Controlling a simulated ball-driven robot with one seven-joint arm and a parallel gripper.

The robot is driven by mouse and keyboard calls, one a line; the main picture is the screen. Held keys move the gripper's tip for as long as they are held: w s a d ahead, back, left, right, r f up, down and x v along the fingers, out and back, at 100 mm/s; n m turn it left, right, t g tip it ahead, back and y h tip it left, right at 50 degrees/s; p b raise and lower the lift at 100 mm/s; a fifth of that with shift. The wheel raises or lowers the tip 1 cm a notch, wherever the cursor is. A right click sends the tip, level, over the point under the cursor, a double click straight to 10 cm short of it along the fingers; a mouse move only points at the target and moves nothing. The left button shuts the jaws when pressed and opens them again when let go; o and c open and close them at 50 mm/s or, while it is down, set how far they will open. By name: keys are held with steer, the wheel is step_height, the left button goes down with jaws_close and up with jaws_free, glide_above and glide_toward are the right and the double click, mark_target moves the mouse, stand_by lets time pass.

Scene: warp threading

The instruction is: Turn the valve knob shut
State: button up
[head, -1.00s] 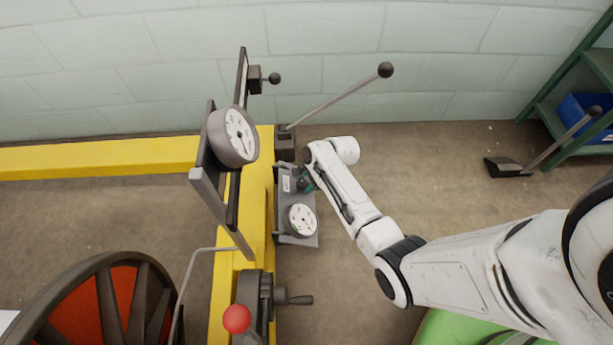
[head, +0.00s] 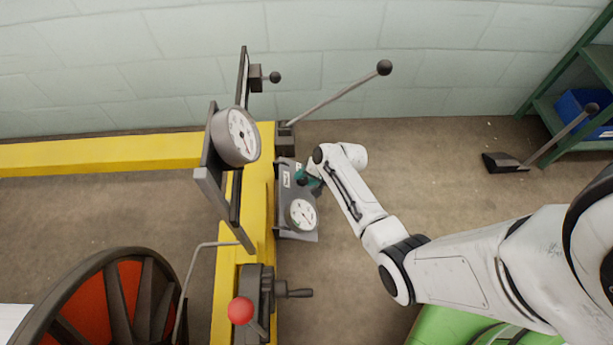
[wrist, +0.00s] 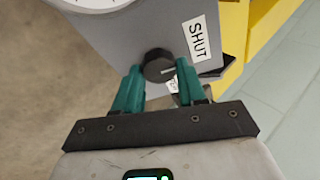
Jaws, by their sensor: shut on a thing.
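The valve knob (wrist: 158,66) is a dark round knob on a grey panel (wrist: 150,25). A short white pointer line on it lies about level in the wrist view, toward the right. A white label reading SHUT (wrist: 197,38) is up and right of the knob. My gripper (wrist: 158,75) has teal fingers on either side of the knob and is shut on it. In the head view my gripper (head: 308,178) is at the panel's right edge, and the knob there is mostly hidden. A second label (wrist: 173,86) is partly covered by my gripper.
A white dial gauge (head: 302,215) sits on the same panel. A yellow frame (head: 262,215) carries a larger gauge (head: 236,136), a long ball-ended lever (head: 340,98) and a crank handle (head: 298,293). A green shelf (head: 560,115) stands far right.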

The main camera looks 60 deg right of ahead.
steer(key=shift+s+n, duration=0.1)
steer(key=shift+n, duration=0.2)
steer(key=shift+a, duration=0.1)
steer(key=o, duration=1.1)
steer(key=shift+c, duration=0.2)
steer(key=shift+r, duration=0.1)
steer(key=p+v, duration=0.5)
steer(key=v, duration=0.5)
steer(key=shift+s+r, duration=0.2)
